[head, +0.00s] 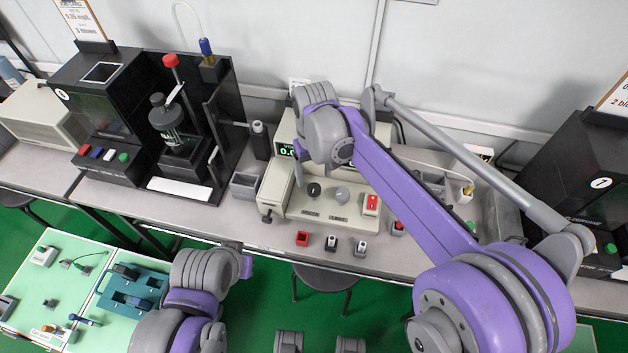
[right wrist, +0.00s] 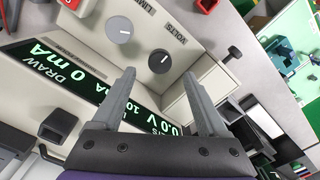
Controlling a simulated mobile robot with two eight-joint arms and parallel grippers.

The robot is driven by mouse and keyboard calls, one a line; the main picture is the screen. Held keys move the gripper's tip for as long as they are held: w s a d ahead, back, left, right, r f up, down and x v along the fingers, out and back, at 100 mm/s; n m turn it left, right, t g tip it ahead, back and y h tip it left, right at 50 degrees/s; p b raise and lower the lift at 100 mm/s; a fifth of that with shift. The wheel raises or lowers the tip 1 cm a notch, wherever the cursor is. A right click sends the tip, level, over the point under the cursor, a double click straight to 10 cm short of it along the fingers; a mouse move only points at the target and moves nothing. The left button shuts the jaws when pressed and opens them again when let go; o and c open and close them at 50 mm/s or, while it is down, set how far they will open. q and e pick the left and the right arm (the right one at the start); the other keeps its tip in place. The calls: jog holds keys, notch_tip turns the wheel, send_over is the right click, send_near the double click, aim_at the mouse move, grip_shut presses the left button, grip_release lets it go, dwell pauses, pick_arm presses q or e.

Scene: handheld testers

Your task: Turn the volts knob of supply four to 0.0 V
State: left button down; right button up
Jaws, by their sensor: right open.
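The power supply (head: 330,209) is a cream box on the bench in the head view. Its black volts knob (right wrist: 160,61), with a pointer mark, sits beside the grey limit knob (right wrist: 119,29) in the right wrist view. The green display (right wrist: 165,127) is upside down there and reads 0.0 V at its volts end, partly covered by a finger. My right gripper (right wrist: 159,74) is open and empty, its fingertips apart on either side of the volts knob's line, short of it. In the head view my right wrist hides part of the supply. My left gripper's fingers are unclear at the lower left.
A red switch (head: 371,204) is on the supply's front. Small red and grey items stand along the bench's front edge. A black tester (head: 185,130) stands at left, another (head: 575,180) at right. A stool (head: 325,277) is under the bench.

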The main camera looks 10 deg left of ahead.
aim_at(315, 188)
notch_tip(315, 188, up, 6)
jog(key=shift+f, duration=0.1)
dwell(0.4)
jog(key=s+d+r+m+t+p, duration=0.1)
jog(key=s+d, duration=0.3)
jog(key=d, duration=0.3)
jog(key=s+d+r+m+t+p, duration=0.1)
jog(key=s+d+m+p, duration=0.1)
jog(key=s+d, duration=0.3)
jog(key=s+d+f+m+t+p, duration=0.2)
jog(key=s+d+f+t, duration=0.1)
jog(key=s+d, duration=0.7)
jog(key=shift+s+d+f+m, duration=0.3)
jog(key=shift+s+d+f, duration=0.15)
jog(key=shift+f, duration=0.4)
